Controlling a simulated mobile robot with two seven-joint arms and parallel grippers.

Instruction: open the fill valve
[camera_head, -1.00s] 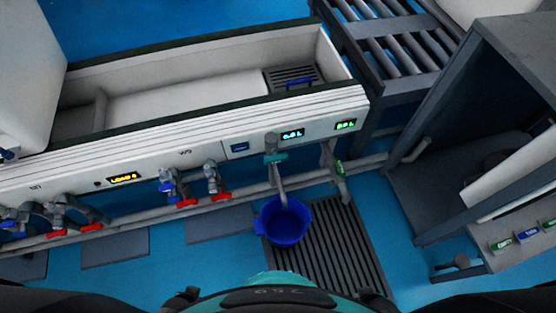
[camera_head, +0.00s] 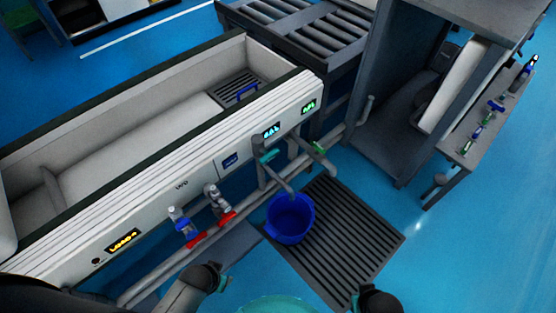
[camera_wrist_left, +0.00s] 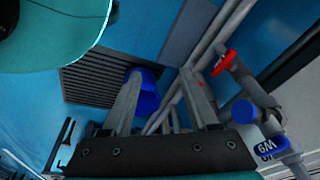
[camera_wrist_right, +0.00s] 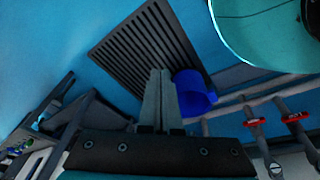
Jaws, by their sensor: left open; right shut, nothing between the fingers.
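No label I can read names the fill valve. Along the white trough's front in the head view are a teal-handled valve (camera_head: 267,155) with a spout over the bucket, a green-handled valve (camera_head: 318,147), two red handles (camera_head: 196,239) (camera_head: 227,218) and a blue-handled valve (camera_head: 181,226). My left gripper (camera_wrist_left: 162,74) is open and empty; the left wrist view shows a red handle (camera_wrist_left: 224,63) and a blue handle (camera_wrist_left: 243,110) to its right. My right gripper (camera_wrist_right: 155,75) is shut and empty; two red handles (camera_wrist_right: 255,122) (camera_wrist_right: 295,116) lie to its right. Neither gripper touches a valve.
A blue bucket (camera_head: 290,222) stands on the dark floor grate (camera_head: 345,240). The white trough (camera_head: 100,165) runs along the left. A roller conveyor (camera_head: 300,35) and a grey cabinet (camera_head: 385,150) stand behind. A bench (camera_head: 480,130) with small coloured handles is at right. Blue floor is clear at lower right.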

